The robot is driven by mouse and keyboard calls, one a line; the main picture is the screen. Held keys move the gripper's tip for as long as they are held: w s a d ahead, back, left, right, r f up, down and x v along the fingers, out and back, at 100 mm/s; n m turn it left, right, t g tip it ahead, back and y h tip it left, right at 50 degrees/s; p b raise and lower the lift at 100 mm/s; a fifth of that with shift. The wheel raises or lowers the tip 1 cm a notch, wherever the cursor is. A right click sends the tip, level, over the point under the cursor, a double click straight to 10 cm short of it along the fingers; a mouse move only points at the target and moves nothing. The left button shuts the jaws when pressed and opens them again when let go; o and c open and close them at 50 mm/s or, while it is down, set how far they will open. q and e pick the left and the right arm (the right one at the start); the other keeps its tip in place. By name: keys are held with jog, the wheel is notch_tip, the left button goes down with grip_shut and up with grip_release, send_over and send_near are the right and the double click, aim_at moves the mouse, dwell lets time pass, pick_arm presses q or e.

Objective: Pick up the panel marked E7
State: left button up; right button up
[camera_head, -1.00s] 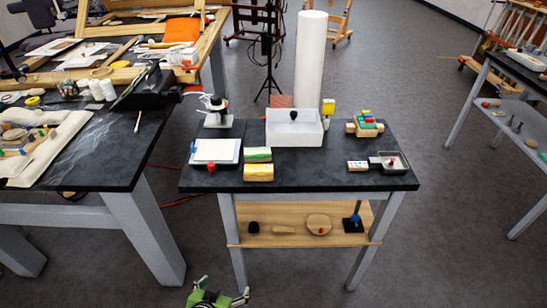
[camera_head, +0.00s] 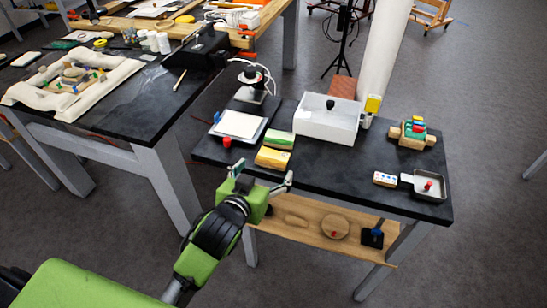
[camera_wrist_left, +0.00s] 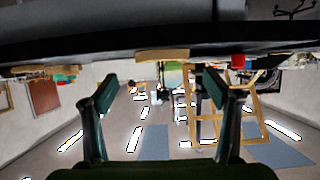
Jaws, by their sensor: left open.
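I cannot read an E7 mark on anything in view, so I cannot tell which thing is the panel. A light flat slab lies on a small grey device (camera_head: 239,125) on the small dark table (camera_head: 330,165). A green-topped block (camera_head: 280,140) and a yellow block (camera_head: 273,158) lie beside it. My left gripper (camera_head: 263,178) is open and empty in front of this table's near edge, close to the yellow block. The left wrist view shows its two fingers (camera_wrist_left: 162,95) wide apart with nothing between them. My right gripper is not in view.
A white box (camera_head: 326,122) and a white column (camera_head: 384,50) stand at the back. A toy-like block set (camera_head: 413,133) and a small grey tray (camera_head: 428,186) are at right. A wooden shelf (camera_head: 340,238) is below.

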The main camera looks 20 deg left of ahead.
aim_at(273, 158)
pick_arm(q)
jog(key=shift+x, duration=0.9)
jog(key=shift+p+x, duration=0.45)
jog(key=shift+x, duration=2.25)
jog(key=shift+a, duration=0.15)
jog(key=c, duration=1.2)
